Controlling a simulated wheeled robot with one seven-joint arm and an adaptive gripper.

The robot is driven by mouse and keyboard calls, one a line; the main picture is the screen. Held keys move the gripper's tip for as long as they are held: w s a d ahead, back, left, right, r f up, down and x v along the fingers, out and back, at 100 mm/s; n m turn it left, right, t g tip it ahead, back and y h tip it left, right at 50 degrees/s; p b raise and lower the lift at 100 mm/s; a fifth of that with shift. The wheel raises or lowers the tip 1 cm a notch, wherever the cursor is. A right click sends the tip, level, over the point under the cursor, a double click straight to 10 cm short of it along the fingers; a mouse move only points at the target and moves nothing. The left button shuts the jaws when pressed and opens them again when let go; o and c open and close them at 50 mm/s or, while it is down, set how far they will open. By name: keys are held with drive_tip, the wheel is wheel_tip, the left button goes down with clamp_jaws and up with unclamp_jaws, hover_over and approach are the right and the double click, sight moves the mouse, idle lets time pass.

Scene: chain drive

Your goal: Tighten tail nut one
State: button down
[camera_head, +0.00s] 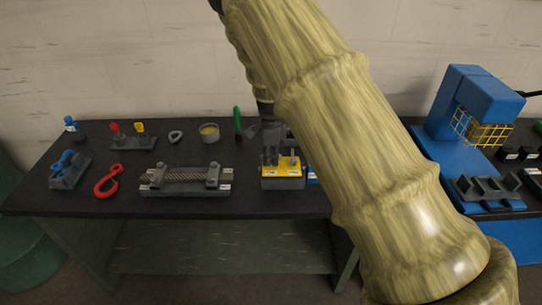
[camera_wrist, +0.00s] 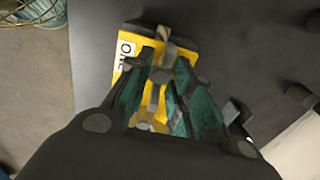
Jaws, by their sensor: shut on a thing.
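A yellow-topped block (camera_head: 283,170) with white labels stands near the front edge of the bench, right of the rope fixture. In the wrist view its yellow plate (camera_wrist: 121,77) carries a label (camera_wrist: 126,48) that reads "ONE". My gripper (camera_head: 268,152) points down over the left part of the block. In the wrist view my gripper (camera_wrist: 158,78) has its teal-padded fingers shut around a grey metal part, which I take to be tail nut one (camera_wrist: 155,94). The fingers hide much of it. A second grey post (camera_head: 292,158) stands on the block's right part.
The rope fixture (camera_head: 185,180), a red hook (camera_head: 107,182) and a blue clamp stand (camera_head: 68,170) are left on the bench (camera_head: 60,202). A tin (camera_head: 209,132) and a green-handled tool (camera_head: 237,120) are behind. A blue machine (camera_head: 475,100) stands right. My arm hides the bench's middle right.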

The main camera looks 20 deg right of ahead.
sight(271, 155)
drive_tip(key=shift+w+r, duration=0.1)
idle(0.4)
drive_tip(key=c, duration=1.6)
unclamp_jaws()
drive_tip(key=shift+o, duration=0.2)
wheel_tip(271, 155, up, 12)
